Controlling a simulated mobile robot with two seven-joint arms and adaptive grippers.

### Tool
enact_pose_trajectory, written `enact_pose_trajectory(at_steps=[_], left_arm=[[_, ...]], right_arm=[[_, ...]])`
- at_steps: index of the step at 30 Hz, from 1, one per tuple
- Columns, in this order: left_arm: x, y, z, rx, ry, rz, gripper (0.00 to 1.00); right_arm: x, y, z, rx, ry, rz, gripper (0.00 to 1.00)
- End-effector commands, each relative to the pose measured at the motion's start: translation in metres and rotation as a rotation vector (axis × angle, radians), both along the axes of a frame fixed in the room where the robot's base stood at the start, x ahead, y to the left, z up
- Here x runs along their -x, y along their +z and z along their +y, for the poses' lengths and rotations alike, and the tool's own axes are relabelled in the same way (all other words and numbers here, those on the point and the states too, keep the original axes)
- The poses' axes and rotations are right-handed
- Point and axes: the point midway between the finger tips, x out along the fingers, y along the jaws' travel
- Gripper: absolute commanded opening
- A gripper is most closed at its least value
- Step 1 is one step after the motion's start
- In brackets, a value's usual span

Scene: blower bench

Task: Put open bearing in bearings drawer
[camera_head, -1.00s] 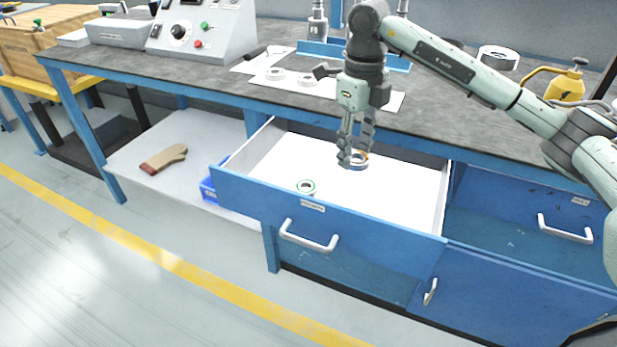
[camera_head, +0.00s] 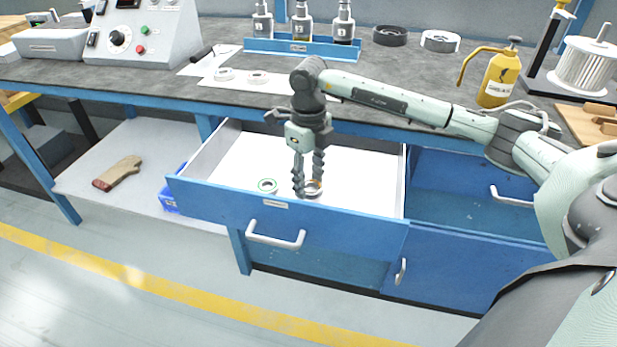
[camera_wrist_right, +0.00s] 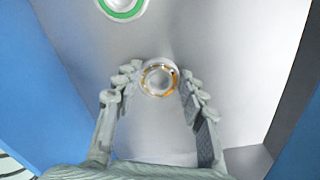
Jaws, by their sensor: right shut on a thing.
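The open bearing (camera_head: 314,188), a metal ring with an orange-brown cage, is held between the fingertips of my right gripper (camera_head: 307,190). It is inside the pulled-out blue drawer (camera_head: 345,228), low over the white drawer floor; I cannot tell whether it touches the floor. The right wrist view also shows the bearing (camera_wrist_right: 159,78) between the two fingers (camera_wrist_right: 157,88). A second bearing with a green seal (camera_head: 267,185) lies in the drawer to the left, and shows at the top of the wrist view (camera_wrist_right: 122,8). My left gripper is out of view.
The drawer's front wall and handle (camera_head: 276,236) are close in front of the gripper. A yellow oil can (camera_head: 497,78) stands at right. The drawer floor right of the gripper is clear.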

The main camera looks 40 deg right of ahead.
Motion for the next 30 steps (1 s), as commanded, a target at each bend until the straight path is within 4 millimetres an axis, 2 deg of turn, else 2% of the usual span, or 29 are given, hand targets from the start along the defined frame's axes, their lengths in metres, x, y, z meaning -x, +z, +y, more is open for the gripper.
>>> enact_pose_trajectory(at_steps=[9, 10, 15, 25, 30], left_arm=[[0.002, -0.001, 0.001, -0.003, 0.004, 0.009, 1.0], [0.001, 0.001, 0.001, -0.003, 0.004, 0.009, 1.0], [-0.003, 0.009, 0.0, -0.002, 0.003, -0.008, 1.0], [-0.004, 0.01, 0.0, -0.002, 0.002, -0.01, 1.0], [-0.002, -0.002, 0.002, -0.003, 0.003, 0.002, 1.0]], right_arm=[[-0.001, -0.002, 0.0, 0.0, 0.0, -0.002, 0.09], [0.0, -0.002, 0.0, 0.001, 0.0, -0.001, 0.42], [0.0, -0.002, 0.0, 0.001, 0.0, -0.001, 0.61], [-0.001, 0.001, 0.0, 0.001, 0.0, -0.001, 0.61], [-0.002, 0.022, 0.0, 0.0, -0.001, -0.006, 0.61]])
